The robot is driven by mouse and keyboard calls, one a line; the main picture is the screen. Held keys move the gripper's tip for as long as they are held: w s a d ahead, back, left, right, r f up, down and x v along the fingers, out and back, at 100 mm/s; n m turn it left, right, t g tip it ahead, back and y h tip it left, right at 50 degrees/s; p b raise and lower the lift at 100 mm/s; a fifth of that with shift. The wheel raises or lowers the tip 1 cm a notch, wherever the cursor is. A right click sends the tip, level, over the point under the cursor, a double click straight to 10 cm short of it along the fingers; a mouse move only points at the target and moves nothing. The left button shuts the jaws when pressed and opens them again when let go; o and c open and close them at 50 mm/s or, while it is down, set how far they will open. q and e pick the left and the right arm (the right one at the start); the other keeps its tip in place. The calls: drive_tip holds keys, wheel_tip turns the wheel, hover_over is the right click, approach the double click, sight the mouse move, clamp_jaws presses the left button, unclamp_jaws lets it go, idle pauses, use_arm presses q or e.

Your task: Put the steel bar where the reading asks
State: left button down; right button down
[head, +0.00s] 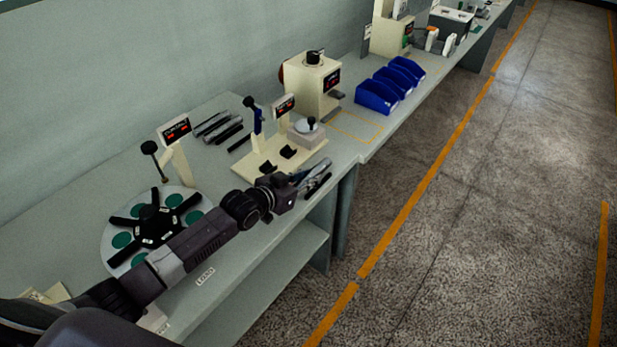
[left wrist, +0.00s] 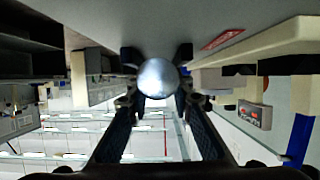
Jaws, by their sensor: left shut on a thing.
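My left gripper (head: 315,181) is over the front edge of the bench, in front of the cream fixture (head: 262,172). It is shut on the steel bar (head: 317,168), partly hidden by the fingers. In the left wrist view the bar's round bright end (left wrist: 157,78) sits between the two dark fingers. The cream fixture has two dark rests, a blue-handled lever and a small red-digit display (head: 284,105), too small to read. A round plate (head: 117,222) with green discs and a black spoked hub stands nearer, with another display (head: 174,130). My right gripper is not in view.
Several dark and grey bars (head: 218,126) lie at the back of the bench. A cream machine (head: 313,84) with a black knob stands beyond the fixture. Blue bins (head: 377,95) stand farther right. An orange outlined area (head: 356,127) is empty. The floor right of the bench is clear.

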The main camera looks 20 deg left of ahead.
use_arm(q)
drive_tip(key=c, duration=1.7)
unclamp_jaws()
drive_tip(key=shift+r, duration=0.1)
drive_tip(key=shift+o, duration=0.4)
drive_tip(key=shift+s+f, duration=0.1)
drive_tip(key=shift+f, duration=0.1)
drive_tip(key=v, duration=1.2)
drive_tip(key=shift+r, duration=0.2)
